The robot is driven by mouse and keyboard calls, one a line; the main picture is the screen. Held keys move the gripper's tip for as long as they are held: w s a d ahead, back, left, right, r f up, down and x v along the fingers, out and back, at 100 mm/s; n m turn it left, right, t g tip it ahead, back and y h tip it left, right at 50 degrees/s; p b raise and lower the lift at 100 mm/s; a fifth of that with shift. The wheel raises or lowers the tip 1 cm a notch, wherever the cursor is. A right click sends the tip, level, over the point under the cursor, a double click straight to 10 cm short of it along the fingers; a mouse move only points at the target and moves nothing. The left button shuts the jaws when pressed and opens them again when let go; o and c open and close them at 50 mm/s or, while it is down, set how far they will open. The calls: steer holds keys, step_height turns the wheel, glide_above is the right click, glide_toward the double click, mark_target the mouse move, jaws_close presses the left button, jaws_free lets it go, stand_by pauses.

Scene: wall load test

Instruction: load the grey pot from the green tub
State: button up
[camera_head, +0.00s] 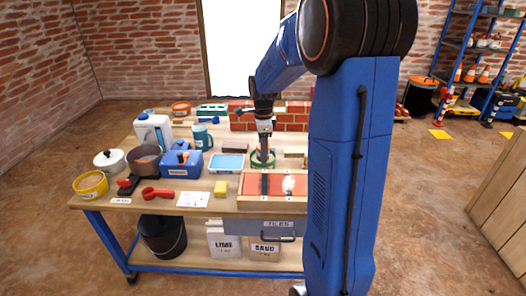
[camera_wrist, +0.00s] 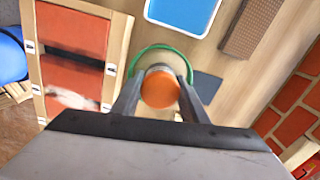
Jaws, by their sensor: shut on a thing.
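The green tub (camera_head: 253,161) stands on the bench behind the wooden framed panel. It shows in the wrist view as a green ring (camera_wrist: 187,62) around my fingers. My gripper (camera_head: 264,151) points down into the tub. In the wrist view my gripper (camera_wrist: 160,84) is shut on a round orange piece (camera_wrist: 160,90), inside the tub's rim in the picture. Whether the piece is lifted clear of the tub's floor I cannot tell. The grey pot (camera_head: 143,173) stands open on the bench's left side, left of the blue toolbox, apart from my gripper. Its inside looks brownish.
A blue toolbox (camera_head: 178,168), blue-edged tray (camera_head: 227,162) and teal mug (camera_head: 202,138) stand between pot and tub. A white lidded pot (camera_head: 109,163) and yellow tub (camera_head: 91,188) are at left. The framed red panel (camera_head: 253,184) lies in front; bricks (camera_head: 290,123) stand behind.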

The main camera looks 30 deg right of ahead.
steer(key=shift+f, duration=0.5)
stand_by(1.3)
steer(key=shift+r, duration=0.1)
steer(key=shift+r, duration=3.45)
